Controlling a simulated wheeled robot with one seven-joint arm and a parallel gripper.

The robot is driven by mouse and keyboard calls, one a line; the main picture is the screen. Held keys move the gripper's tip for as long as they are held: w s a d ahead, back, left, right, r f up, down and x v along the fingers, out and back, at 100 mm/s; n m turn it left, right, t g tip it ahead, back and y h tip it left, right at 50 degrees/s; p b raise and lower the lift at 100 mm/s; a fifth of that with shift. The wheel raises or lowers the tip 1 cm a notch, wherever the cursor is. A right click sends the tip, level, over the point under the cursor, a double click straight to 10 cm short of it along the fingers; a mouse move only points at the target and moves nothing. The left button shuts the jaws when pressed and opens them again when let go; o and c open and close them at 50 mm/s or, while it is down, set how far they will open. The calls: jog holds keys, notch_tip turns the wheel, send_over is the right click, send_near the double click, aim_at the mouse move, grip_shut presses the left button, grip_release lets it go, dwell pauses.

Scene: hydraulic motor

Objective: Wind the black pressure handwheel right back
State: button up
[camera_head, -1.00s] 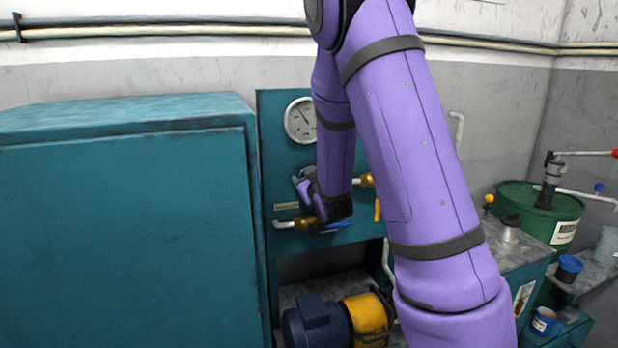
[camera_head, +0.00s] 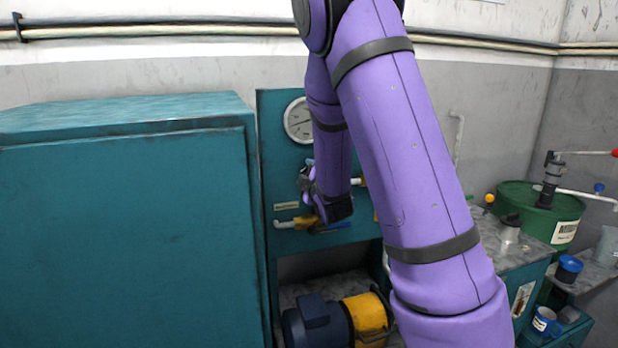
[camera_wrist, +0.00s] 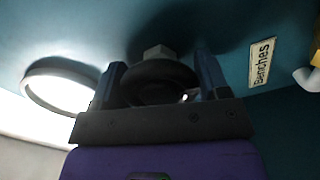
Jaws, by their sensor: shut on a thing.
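The black pressure handwheel (camera_wrist: 158,82) sits between the two fingers of my gripper (camera_wrist: 162,88) in the wrist view. My gripper is shut on it from both sides. Behind it a grey nut-like fitting (camera_wrist: 158,53) meets the teal panel (camera_wrist: 215,25). In the head view my gripper (camera_head: 307,180) is at the teal panel, below the round white pressure gauge (camera_head: 299,121). The handwheel is hidden there behind my gripper and wrist. My arm covers the gauge's right side.
A label reading "Benches" (camera_wrist: 262,62) is on the panel. A brass valve with a blue lever (camera_head: 305,222) is just below my gripper. A blue and yellow motor (camera_head: 335,322) stands lower down. A large teal cabinet (camera_head: 130,220) fills the left.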

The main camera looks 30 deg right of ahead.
jog(key=shift+n, duration=0.6)
jog(key=o, duration=0.9)
jog(key=shift+s, duration=0.1)
